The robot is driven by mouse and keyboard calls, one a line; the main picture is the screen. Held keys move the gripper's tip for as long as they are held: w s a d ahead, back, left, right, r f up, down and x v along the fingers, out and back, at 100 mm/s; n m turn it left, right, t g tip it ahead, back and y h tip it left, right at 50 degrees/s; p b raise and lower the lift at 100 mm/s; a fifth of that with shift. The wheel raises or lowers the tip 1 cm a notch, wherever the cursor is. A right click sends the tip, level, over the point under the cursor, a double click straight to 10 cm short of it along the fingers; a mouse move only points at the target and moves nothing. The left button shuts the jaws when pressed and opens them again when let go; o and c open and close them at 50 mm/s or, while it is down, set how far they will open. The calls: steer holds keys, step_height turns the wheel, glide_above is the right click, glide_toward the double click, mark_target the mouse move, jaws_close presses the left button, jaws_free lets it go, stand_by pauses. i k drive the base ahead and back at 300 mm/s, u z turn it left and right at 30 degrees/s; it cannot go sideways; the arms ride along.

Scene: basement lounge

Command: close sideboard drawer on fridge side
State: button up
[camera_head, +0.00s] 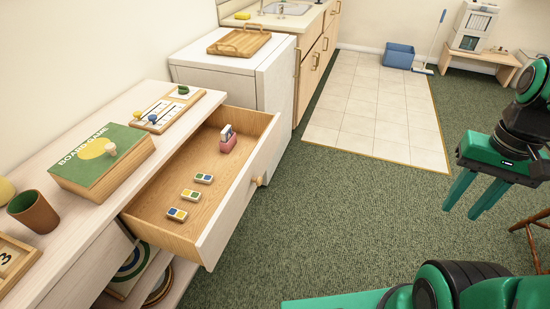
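The sideboard (78,222) runs along the left wall. Its drawer beside the small white fridge (215,82) is pulled far out over the carpet. The drawer (160,212) has a wooden inside, a white front and a round wooden knob (260,181). My green gripper (474,196) is at the right, well apart from the drawer front, pointing down. Its two fingers are parallel with a gap between them, and nothing is held.
A green board game box (100,160), a brown cup (33,212) and a scoring board stand on the sideboard top. A wooden tray (239,42) sits on the fridge. Green carpet (330,215) is clear between drawer and gripper. A wooden stool (535,235) is at the right edge.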

mark_target(211, 222)
steer(key=u, duration=0.2)
steer(key=i, duration=0.75)
steer(key=z, duration=0.1)
steer(key=k, duration=1.25)
steer(key=u, duration=0.85)
steer(key=i, duration=1)
steer(key=z, duration=0.05)
